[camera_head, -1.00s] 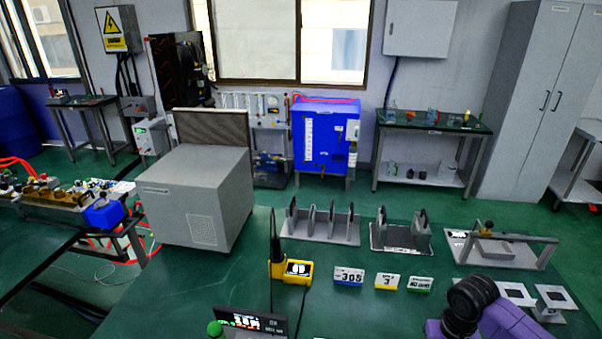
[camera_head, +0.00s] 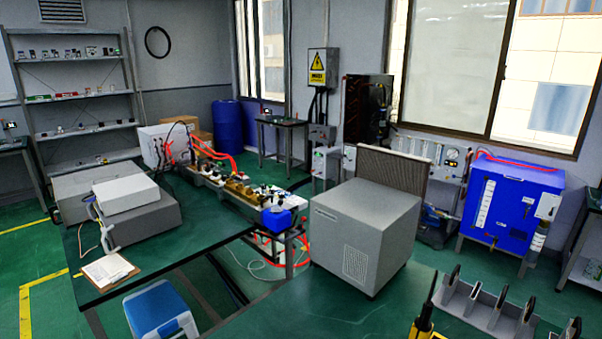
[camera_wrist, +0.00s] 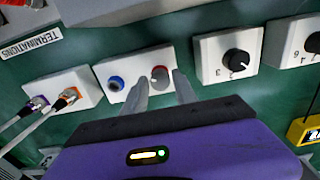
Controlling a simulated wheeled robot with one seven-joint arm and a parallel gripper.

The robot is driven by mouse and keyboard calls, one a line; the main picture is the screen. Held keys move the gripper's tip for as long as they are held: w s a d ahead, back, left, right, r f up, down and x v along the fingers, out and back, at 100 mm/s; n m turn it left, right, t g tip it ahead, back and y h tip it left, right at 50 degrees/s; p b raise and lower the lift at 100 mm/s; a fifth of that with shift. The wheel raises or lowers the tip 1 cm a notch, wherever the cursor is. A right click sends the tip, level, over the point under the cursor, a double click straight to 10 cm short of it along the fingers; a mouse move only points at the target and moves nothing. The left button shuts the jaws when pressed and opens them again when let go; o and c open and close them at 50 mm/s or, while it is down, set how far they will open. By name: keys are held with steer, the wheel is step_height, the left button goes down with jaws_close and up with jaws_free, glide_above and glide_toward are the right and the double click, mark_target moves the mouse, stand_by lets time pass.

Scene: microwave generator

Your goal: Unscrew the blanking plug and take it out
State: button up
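In the wrist view my gripper (camera_wrist: 161,84) shows two grey fingers spread apart in front of a purple body. A white box (camera_wrist: 130,80) lies beyond the fingertips, with two round fittings on its face. One is a grey cap with a red ring (camera_wrist: 160,75), seen between the fingertips with gaps at its sides. The other is a blue-ringed fitting (camera_wrist: 115,84), left of the fingers. I cannot tell for sure that the red-ringed cap is the blanking plug, or how far it is from the fingers. My gripper is outside the head view.
In the wrist view, a box with two cabled connectors (camera_wrist: 55,100) stands left, and a black-knob box (camera_wrist: 229,53) right. A yellow device (camera_wrist: 305,128) is at the right edge. In the head view, a large grey cabinet (camera_head: 365,235) stands on the green bench.

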jaws_close()
stand_by(1.4)
steer(key=shift+r, duration=0.1)
steer(key=shift+r, duration=2.85)
